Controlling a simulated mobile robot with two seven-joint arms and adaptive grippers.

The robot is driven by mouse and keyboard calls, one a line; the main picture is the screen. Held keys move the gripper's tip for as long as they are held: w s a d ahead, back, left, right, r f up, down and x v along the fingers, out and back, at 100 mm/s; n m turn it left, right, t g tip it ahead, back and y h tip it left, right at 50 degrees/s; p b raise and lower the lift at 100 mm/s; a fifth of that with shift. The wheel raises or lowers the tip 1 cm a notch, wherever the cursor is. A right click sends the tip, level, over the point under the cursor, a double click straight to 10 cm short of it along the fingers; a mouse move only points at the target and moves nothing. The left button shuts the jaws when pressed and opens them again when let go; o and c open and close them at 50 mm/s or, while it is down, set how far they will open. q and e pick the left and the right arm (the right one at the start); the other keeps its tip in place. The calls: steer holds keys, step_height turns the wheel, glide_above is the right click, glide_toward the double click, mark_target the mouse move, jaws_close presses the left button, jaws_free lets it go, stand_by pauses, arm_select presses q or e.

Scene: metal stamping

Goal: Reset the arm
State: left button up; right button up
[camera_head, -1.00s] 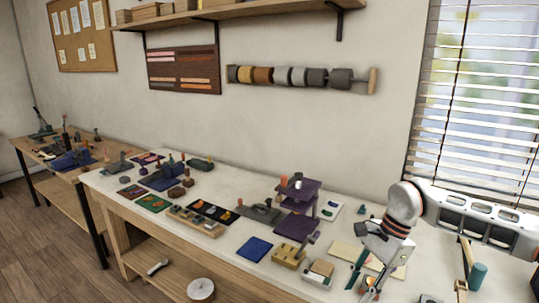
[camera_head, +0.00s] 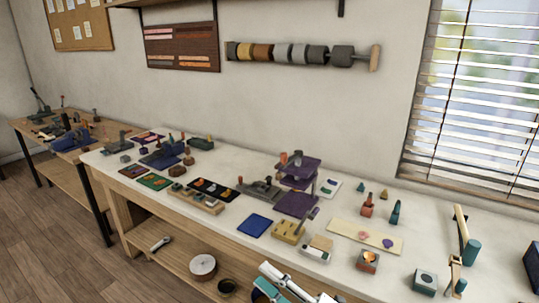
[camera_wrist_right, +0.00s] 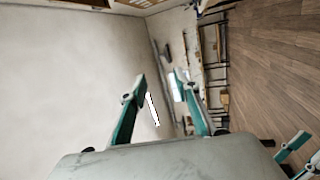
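My right gripper (camera_head: 268,278) shows at the bottom edge of the head view, in front of the workbench's front edge and partly cut off by the frame. In the right wrist view its two teal fingers (camera_wrist_right: 160,80) stand apart with nothing between them. Part of another teal and white gripper (camera_wrist_right: 292,155), which I take to be my left one, shows at the lower right corner of that view. Its opening is unclear there.
The long white workbench (camera_head: 228,232) holds a purple stand (camera_head: 300,170), a cream mat (camera_head: 345,235), a small block with an orange glow (camera_head: 368,260) and a mallet (camera_head: 461,228). A lower shelf carries a round white disc (camera_head: 203,266). The wooden floor (camera_head: 60,230) at left is clear.

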steer(key=s+d+f+m+t+h, duration=0.35)
steer(key=d+f+m+h, duration=0.85)
steer(key=f+m, duration=0.45)
steer(key=s+d+f+m+g+h, duration=0.2)
steer(key=s+d+f+m+g, duration=0.3)
steer(key=s+d+f, duration=0.5)
steer(key=s+f+m, duration=0.2)
steer(key=s+f, duration=0.1)
steer(key=shift+s+d+h, duration=0.15)
steer(key=shift+s+h, duration=0.15)
steer(key=shift+h, duration=0.1)
